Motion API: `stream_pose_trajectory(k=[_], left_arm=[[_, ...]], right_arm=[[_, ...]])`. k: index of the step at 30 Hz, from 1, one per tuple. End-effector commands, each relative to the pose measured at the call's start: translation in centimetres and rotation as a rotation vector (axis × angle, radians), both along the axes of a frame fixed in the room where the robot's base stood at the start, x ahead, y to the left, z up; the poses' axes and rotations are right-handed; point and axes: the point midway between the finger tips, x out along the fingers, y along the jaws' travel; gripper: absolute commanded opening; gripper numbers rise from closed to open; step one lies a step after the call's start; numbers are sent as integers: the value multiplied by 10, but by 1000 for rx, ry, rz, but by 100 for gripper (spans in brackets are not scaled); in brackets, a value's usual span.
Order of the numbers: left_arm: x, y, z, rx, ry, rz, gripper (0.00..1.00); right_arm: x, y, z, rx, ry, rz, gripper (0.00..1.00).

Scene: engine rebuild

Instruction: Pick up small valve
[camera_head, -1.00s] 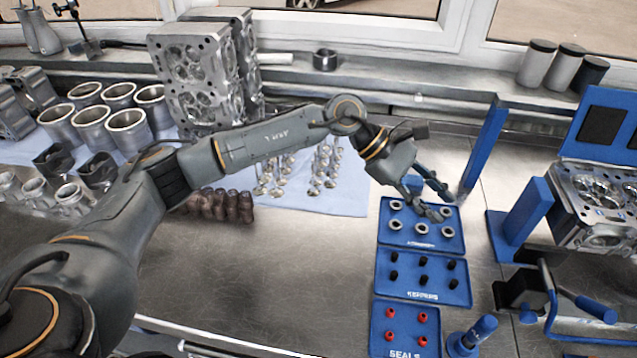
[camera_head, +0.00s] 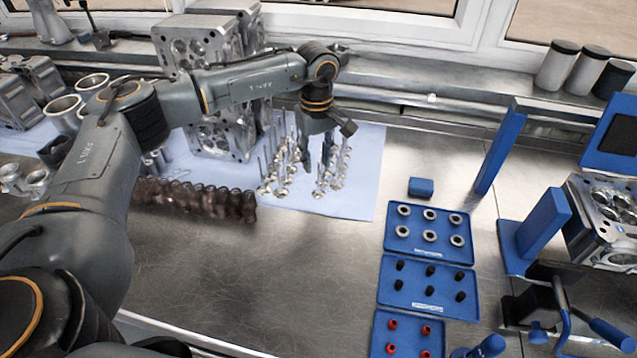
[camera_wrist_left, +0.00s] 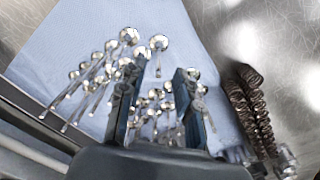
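Several silver valves stand stem-up in two groups on a light blue cloth (camera_head: 358,170). The left group (camera_head: 268,186) and the right group (camera_head: 334,178) both show in the head view. My left gripper (camera_head: 306,158) points down among the valves, between the two groups. In the left wrist view the two fingers (camera_wrist_left: 160,74) are apart. Valves show between and beyond them, including one valve (camera_wrist_left: 158,44) ahead of the gap. No valve is clearly gripped. The fingers hide part of the valves. My right gripper is not in view.
A dark camshaft-like part (camera_head: 195,198) lies in front of the cloth. Cylinder heads (camera_head: 205,50) stand behind it. Blue trays (camera_head: 428,232) with small parts and a blue block (camera_head: 421,187) lie to the right. The front middle of the bench is clear.

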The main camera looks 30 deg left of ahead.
Motion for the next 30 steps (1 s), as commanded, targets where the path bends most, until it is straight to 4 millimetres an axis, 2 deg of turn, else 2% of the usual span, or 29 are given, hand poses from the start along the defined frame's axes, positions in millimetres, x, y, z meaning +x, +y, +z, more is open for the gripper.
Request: stream_pose_trajectory(k=[5, 10, 15, 23, 27, 28, 30], left_arm=[[0, -1, -10, -1, 2, -1, 33], [0, -4, -34, 0, 5, -1, 33], [1, -4, -55, -2, 2, -1, 33], [1, -4, -58, -2, 0, -1, 33], [1, -4, -58, -3, 0, -1, 5], [1, -4, -58, -3, 0, -1, 0], [1, -4, -58, -3, 0, -1, 0]], right_arm=[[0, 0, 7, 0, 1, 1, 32], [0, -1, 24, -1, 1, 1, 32], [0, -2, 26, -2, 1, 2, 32], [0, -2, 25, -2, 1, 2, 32], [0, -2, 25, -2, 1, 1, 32], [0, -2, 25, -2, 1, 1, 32], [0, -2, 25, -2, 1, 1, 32]])
